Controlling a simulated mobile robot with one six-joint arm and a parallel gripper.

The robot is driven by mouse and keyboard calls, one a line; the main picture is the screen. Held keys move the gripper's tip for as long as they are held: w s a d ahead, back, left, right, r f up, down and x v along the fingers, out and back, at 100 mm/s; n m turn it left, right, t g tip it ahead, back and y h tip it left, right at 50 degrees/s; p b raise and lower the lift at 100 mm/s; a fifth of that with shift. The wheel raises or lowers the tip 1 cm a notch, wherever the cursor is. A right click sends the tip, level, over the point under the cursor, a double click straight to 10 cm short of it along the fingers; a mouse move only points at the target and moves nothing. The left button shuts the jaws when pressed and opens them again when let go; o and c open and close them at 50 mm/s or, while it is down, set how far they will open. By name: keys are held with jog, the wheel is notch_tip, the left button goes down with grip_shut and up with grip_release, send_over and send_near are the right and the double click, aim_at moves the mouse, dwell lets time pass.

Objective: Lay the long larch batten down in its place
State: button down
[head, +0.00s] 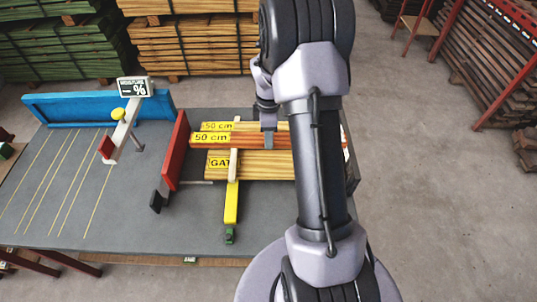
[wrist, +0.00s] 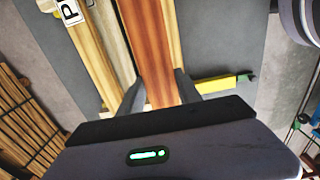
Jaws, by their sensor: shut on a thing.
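The reddish-orange larch batten (head: 250,141) lies left to right among paler boards at the right part of the grey table. My gripper (head: 268,139) is over it, with a finger down at its near side. In the wrist view the batten (wrist: 150,45) runs between the two fingers of my gripper (wrist: 158,92), which is shut on it. A label reading "50 cm" shows by its left end, close to the red stop. My arm hides its right part in the head view. I cannot tell whether it touches what is under it.
A yellow board labelled "GAT..." (head: 265,166) lies in front of the batten. A pale crosspiece with a yellow handle (head: 231,203) crosses the boards. The red stop (head: 176,150) stands at left. A blue fence (head: 75,107) and meter (head: 134,87) stand farther left; the grey tabletop (head: 110,215) is clear at front left.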

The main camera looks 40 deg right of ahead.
notch_tip(320, 180, down, 8)
jog(key=shift+f+b, duration=0.1)
jog(key=shift+b, duration=0.9)
jog(key=shift+w, duration=0.1)
jog(key=shift+f+b, duration=0.35)
jog(key=shift+f, duration=0.3)
jog(key=c, duration=0.8)
grip_release()
jog(key=shift+c, duration=0.2)
